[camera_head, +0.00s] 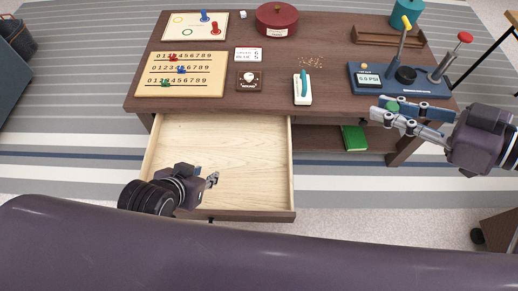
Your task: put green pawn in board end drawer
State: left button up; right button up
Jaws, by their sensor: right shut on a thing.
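The green pawn (393,106) shows between the fingers of my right gripper (376,110), which is shut on it. The gripper is in front of the desk's right front edge, near the blue gauge base. A wide wooden drawer (245,165) is pulled out below the left part of the desk, under the number board; its visible floor is bare. My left gripper (213,179) is over the front part of this drawer; its fingers are too small to tell if they are open.
The dark desk (330,55) carries a number board (182,73) with small coloured pieces, a peg board (196,25), a red round box (277,20), a white stand with a teal handle (303,87) and a blue gauge base (385,80) with levers. A green book (354,138) lies on the shelf below.

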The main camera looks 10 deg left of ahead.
aim_at(226, 187)
jog(key=z, duration=1.9)
jog(key=k+j+z, duration=0.35)
jog(key=j+z, duration=0.15)
jog(key=j, duration=0.15)
jog(key=k+j+z, duration=0.45)
jog(key=k+j, duration=1.55)
jog(key=j, duration=0.55)
